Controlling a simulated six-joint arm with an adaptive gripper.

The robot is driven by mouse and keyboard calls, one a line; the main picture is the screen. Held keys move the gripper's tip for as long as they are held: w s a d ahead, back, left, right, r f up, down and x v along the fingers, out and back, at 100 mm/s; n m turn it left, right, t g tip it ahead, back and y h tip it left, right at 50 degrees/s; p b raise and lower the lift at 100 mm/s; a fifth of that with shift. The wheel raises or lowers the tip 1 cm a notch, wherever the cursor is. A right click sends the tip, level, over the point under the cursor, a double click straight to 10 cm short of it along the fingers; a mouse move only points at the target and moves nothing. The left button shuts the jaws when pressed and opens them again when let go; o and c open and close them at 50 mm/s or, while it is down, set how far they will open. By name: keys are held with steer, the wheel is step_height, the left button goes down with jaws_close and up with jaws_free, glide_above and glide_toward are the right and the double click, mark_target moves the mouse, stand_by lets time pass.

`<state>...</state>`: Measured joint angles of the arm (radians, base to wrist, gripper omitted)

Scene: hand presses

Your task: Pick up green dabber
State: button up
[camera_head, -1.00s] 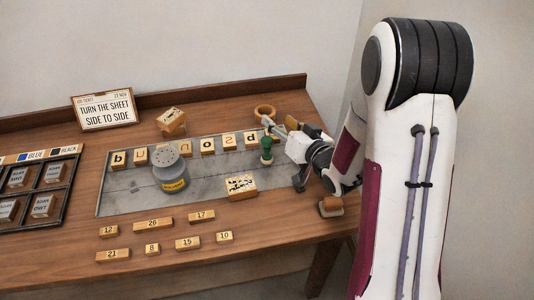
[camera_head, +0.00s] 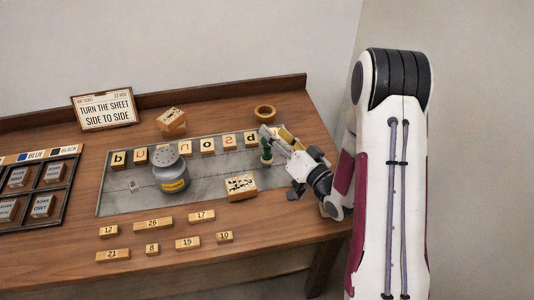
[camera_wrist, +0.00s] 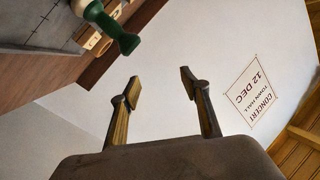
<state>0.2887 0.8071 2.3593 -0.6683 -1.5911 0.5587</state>
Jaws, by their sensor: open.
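The green dabber (camera_head: 267,156) stands upright at the right end of the grey metal plate (camera_head: 118,197), in front of the row of letter tiles. My gripper (camera_head: 276,135) is just to its right and behind, with a finger close to the dabber's top; I cannot tell whether they touch. In the wrist view the dabber (camera_wrist: 119,34) shows at the upper left, its green part toward my gripper (camera_wrist: 160,88). It lies outside the space between the fingers. The fingers are apart with nothing between them.
Letter tiles (camera_head: 207,146) run along the plate's back. A wooden ring (camera_head: 265,113) lies behind my gripper. Number blocks (camera_head: 153,224) lie in front. A poster (camera_wrist: 254,92) hangs on the wall.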

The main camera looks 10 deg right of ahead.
mark_target(267, 143)
steer(key=shift+f, duration=0.2)
steer(key=shift+f, duration=2.95)
steer(key=shift+f, duration=0.4)
steer(key=shift+x, duration=2.45)
jaws_close()
